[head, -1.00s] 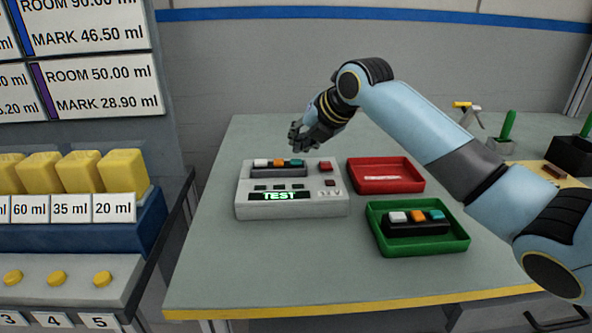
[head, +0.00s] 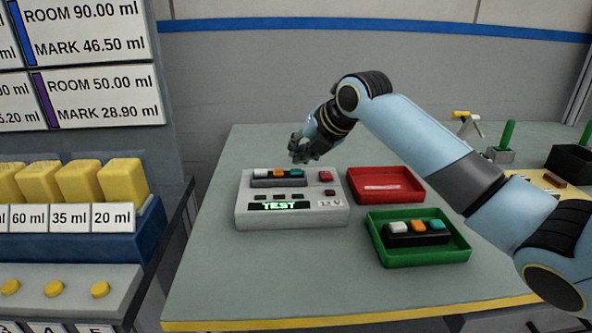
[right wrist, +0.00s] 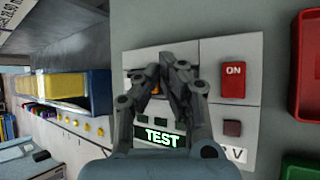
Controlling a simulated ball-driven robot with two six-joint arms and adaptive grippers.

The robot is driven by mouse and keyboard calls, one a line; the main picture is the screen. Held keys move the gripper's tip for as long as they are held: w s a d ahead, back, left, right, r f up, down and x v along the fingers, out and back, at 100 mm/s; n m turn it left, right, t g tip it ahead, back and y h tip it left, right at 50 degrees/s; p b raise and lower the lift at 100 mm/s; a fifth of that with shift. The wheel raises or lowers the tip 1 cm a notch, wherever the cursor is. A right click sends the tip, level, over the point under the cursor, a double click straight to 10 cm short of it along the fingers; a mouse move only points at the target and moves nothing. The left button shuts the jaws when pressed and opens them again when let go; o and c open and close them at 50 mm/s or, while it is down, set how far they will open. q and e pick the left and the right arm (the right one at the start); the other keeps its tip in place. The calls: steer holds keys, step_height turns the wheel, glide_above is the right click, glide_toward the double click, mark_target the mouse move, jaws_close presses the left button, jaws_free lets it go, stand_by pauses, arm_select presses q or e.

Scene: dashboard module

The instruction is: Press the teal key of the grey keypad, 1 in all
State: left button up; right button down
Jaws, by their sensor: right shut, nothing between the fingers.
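The grey keypad (head: 277,182) is set in the back of a pale test box and carries a white key (head: 261,173), an orange key (head: 279,173) and a teal key (head: 297,168). My right gripper (head: 300,159) is shut and empty, pointing down just above and behind the teal key. Whether it touches the key I cannot tell. In the right wrist view, the shut fingers (right wrist: 174,66) cover most of the keypad, and the teal key is hidden. My left gripper is not in view.
The box has a lit TEST display (head: 280,205) and a red ON button (head: 326,176). A red tray (head: 386,197) is to its right. A green tray (head: 458,252) in front holds a black keypad (head: 416,239) with similar keys. The front left of the table is clear.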

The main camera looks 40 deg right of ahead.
mark_target(299, 169)
steer(key=shift+f, duration=0.1)
stand_by(0.4)
steer(key=shift+f, duration=0.3)
steer(key=shift+f+b, duration=0.3)
steer(key=shift+f, duration=0.2)
stand_by(0.6)
steer(key=shift+r, duration=0.15)
steer(key=shift+r+p, duration=0.8)
steer(key=shift+p, duration=0.1)
step_height(299, 169, up, 5)
steer(key=p, duration=0.4)
steer(key=shift+p, duration=0.3)
